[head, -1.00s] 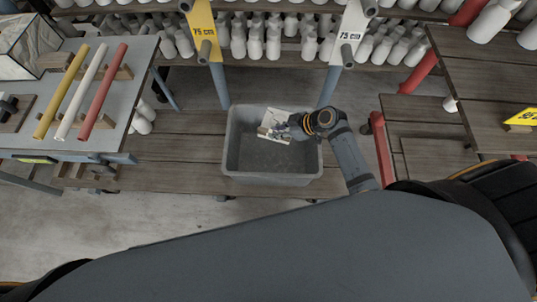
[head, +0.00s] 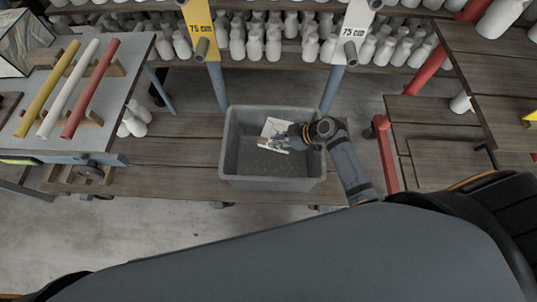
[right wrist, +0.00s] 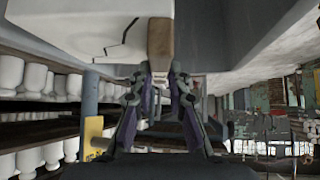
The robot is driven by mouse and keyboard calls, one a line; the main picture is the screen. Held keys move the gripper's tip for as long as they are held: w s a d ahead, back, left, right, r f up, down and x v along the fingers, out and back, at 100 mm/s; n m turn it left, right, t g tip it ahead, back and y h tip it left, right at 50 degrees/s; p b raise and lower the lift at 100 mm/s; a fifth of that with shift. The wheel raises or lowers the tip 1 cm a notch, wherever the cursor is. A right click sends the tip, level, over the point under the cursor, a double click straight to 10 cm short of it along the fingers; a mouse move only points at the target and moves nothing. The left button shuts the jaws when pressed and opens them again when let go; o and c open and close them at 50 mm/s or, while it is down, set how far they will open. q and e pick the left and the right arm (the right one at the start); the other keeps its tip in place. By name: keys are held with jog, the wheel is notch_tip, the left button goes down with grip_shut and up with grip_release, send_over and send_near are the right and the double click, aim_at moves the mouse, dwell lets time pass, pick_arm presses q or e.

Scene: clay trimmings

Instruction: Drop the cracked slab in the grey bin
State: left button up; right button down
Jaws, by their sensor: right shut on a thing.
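The cracked slab (head: 277,128) is a pale, flat piece with a brown block along one edge. In the right wrist view the slab (right wrist: 85,25) shows a dark jagged crack. My right gripper (head: 291,139) is shut on the brown block (right wrist: 160,45), as its fingertips (right wrist: 160,80) show in the right wrist view. The grey bin (head: 235,165) is an open box on the wooden boards. The slab and gripper appear within the bin's rim outline; their exact height above its floor cannot be told. My left gripper is out of view.
A grey table (head: 125,85) with yellow, white and red rods stands at left. Yellow and white 75 cm posts (head: 203,55) rise behind the bin. White vases (head: 273,45) fill the back shelves. A red post (head: 385,150) and wooden shelves stand at right.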

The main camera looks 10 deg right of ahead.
jog(key=c, duration=1.3)
grip_release()
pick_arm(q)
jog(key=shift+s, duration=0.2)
pick_arm(e)
jog(key=shift+o, duration=0.5)
jog(key=v, duration=1.2)
